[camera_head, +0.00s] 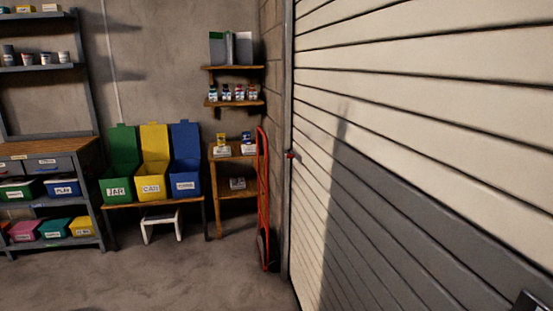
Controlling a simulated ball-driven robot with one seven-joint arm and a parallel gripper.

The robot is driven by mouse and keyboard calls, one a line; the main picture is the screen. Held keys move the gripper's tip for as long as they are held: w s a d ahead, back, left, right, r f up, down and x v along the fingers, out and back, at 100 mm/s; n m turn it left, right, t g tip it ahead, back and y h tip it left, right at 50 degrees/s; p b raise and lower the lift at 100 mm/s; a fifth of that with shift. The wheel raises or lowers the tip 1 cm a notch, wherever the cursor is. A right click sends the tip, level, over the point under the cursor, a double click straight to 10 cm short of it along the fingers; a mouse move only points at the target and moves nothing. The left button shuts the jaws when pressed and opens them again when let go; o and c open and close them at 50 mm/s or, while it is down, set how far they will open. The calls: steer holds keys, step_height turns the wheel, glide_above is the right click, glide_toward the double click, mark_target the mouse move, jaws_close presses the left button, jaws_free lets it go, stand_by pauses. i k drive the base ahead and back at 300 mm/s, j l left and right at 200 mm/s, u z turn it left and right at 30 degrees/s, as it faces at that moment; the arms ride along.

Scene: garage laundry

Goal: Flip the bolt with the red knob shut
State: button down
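The bolt's red knob (290,155) shows as a small red spot at the left edge of the roller door (400,110), beside the grey door rail. It is far off and small, so I cannot tell whether the bolt is open or shut. A small dark piece at the bottom right corner may be part of my arm, but I cannot tell. My gripper is not clearly in view.
A red hand truck (263,200) stands upright by the rail, below and left of the knob. Shelving (55,205) stands at left. The concrete floor (180,280) ahead is clear.

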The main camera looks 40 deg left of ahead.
mark_target(293, 154)
steer(key=i+j+u, duration=0.15)
steer(key=i+j, duration=0.25)
steer(key=i+j+u, duration=0.15)
steer(key=i+j, duration=0.2)
steer(key=i, duration=0.2)
steer(key=i+j+u, duration=0.15)
steer(key=i+j, duration=0.15)
steer(key=i, duration=0.15)
steer(key=i+j+u, duration=0.15)
steer(key=i, duration=0.35)
steer(key=i+j+u, duration=0.15)
steer(key=i+j, duration=0.15)
steer(key=i, duration=0.25)
steer(key=i+j+u, duration=0.15)
steer(key=i, duration=0.35)
